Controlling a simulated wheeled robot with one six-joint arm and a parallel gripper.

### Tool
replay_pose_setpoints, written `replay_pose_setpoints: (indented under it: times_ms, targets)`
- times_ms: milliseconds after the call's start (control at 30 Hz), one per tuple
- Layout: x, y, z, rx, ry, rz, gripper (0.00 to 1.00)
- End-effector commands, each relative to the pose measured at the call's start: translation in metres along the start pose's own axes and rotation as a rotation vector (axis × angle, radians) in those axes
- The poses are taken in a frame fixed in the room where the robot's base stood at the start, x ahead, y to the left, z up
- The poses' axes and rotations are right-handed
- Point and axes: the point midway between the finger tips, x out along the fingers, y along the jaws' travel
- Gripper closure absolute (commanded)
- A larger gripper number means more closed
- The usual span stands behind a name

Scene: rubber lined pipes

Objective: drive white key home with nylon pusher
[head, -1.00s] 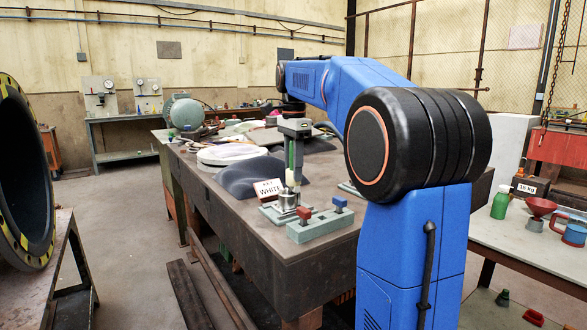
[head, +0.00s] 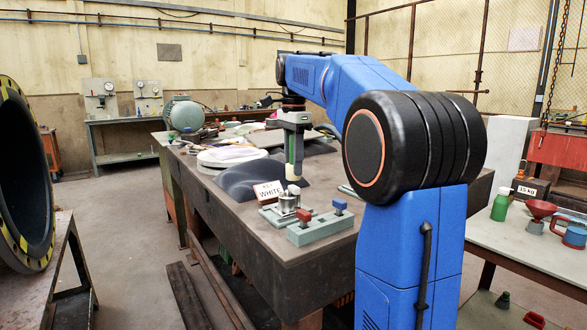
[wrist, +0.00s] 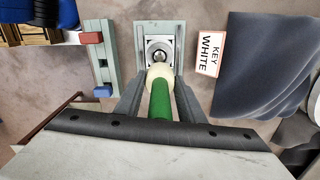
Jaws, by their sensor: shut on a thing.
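My gripper (head: 294,150) is shut on the nylon pusher, which has a green handle (wrist: 160,100) and a cream-white tip (head: 293,171). The pusher hangs upright, tip down, above and slightly behind a small metal fitting (head: 288,203) on a grey-green plate (head: 272,214). A gap shows between the tip and the fitting. The wrist view shows the fitting's round, shiny centre (wrist: 158,56) just beyond the tip. A "KEY WHITE" sign (wrist: 209,53) stands beside the plate. I cannot make out the white key itself.
A grey-green block (head: 318,229) with a red piece (head: 304,216) and a blue piece (head: 340,206) sits at the bench's near corner. A dark rubber sheet (wrist: 265,65) lies beside the sign. Clutter covers the far bench.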

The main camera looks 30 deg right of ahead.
Motion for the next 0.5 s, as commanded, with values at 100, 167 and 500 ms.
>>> replay_pose_setpoints:
  times_ms: [100, 167, 500]
  targets:
    - [-0.008, -0.001, 0.000, 0.000, 0.000, -0.002, 0.87]
    - [-0.012, -0.001, 0.000, 0.000, 0.000, -0.002, 0.87]
    - [-0.034, -0.001, 0.000, 0.000, 0.000, -0.002, 0.87]
